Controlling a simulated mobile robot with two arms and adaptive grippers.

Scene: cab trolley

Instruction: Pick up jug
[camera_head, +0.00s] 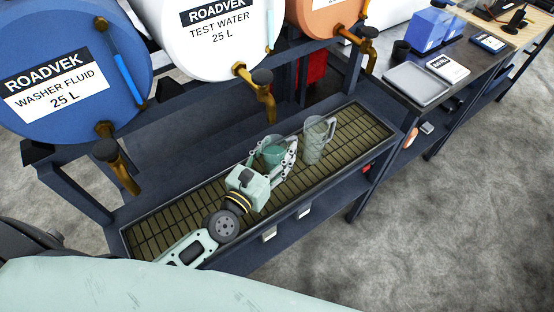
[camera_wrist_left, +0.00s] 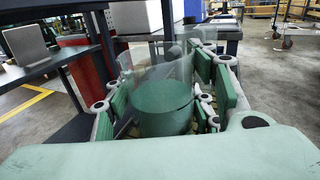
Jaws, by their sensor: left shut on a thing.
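A clear jug with green showing in its lower part (camera_head: 271,151) stands on the grated tray (camera_head: 349,165) under the taps, or just above it; I cannot tell which. My left gripper (camera_head: 279,157) is shut on this jug, with a finger on either side of it. In the left wrist view the same jug (camera_wrist_left: 160,104) sits upright between the green finger pads. A second clear jug (camera_head: 315,142) with a handle stands on the tray just right of the gripper. It looks empty. My right gripper is not in view.
Blue washer fluid (camera_head: 72,70), white test water (camera_head: 215,40) and orange (camera_head: 325,15) drums lie above the tray. Their brass taps (camera_head: 265,95) hang over its back side. At right, a bench (camera_head: 465,62) holds a grey tray (camera_head: 416,84).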

